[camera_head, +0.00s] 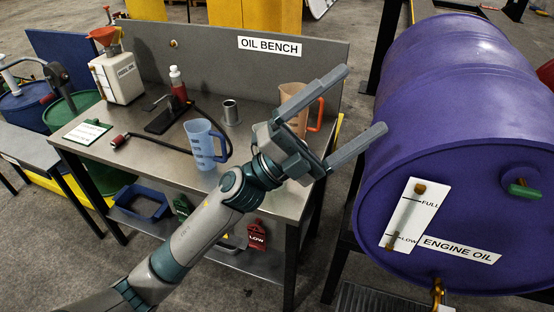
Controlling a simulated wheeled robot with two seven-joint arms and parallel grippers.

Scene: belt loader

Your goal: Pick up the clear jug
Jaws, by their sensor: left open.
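My left gripper (364,100) is open, its two fingers spread and pointing up and right, with nothing between the tips. It hangs above the right end of the oil bench (255,180). Behind its palm and fingers stands a tan, see-through jug (291,95) with an orange handle, partly hidden by the gripper. I cannot tell whether they touch. A blue translucent jug (206,146) with measuring marks stands upright on the bench, left of my wrist. No fully colourless jug shows plainly. My right gripper is out of view.
A large purple engine oil drum (450,150) fills the right side.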

